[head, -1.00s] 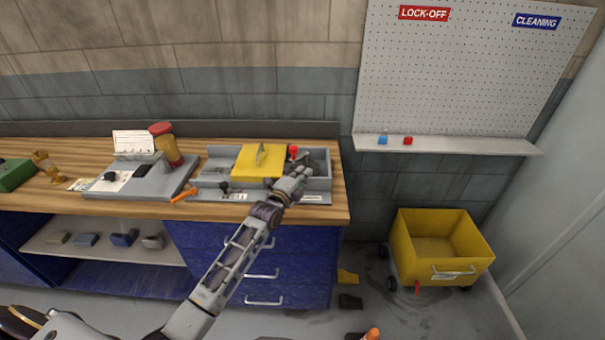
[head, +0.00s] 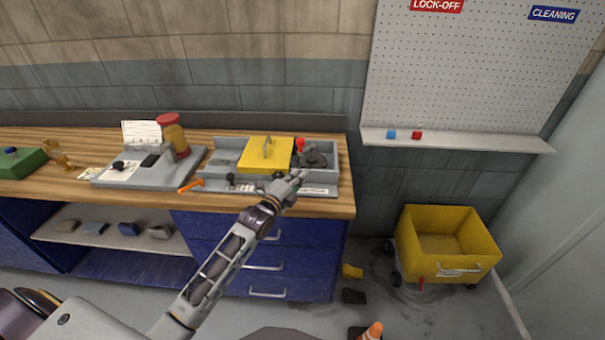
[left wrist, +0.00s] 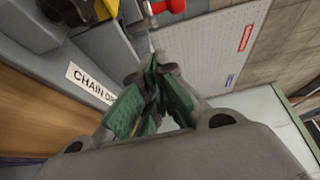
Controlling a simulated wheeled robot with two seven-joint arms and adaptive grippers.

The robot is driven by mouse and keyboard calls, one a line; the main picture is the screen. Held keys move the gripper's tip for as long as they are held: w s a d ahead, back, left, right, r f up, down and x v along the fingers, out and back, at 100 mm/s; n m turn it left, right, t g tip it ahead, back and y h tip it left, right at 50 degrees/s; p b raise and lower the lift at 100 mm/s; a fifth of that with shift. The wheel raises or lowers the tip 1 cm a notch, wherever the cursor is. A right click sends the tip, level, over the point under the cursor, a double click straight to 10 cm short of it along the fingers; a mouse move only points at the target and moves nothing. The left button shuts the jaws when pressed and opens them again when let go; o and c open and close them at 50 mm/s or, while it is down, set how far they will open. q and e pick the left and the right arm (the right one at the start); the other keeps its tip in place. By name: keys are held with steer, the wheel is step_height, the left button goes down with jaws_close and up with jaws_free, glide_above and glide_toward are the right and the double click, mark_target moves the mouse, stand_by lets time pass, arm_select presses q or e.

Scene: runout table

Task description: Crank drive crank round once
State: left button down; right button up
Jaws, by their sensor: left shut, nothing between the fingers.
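The chain drive unit is a grey tray (head: 325,176) on the right end of the bench, with a yellow cover (head: 262,161) over its middle. The drive crank shows as a dark round part (head: 314,159) with a red knob (head: 299,142) at its back left. The red knob (left wrist: 166,6) also shows at the top of the left wrist view. My left gripper (head: 303,173) is just in front of the crank, over the tray's front edge. Its green-padded fingers (left wrist: 153,72) are shut and empty, apart from the knob. My right gripper is out of view.
A grey unit (head: 150,178) with an amber, red-topped jar (head: 173,135) stands left of the tray. An orange-handled tool (head: 190,185) lies between them. A pegboard shelf (head: 460,143) is at right. A yellow cart (head: 448,238) stands on the floor.

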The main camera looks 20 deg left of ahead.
arm_select(q)
steer(key=s, duration=0.3)
steer(key=shift+a, duration=0.35)
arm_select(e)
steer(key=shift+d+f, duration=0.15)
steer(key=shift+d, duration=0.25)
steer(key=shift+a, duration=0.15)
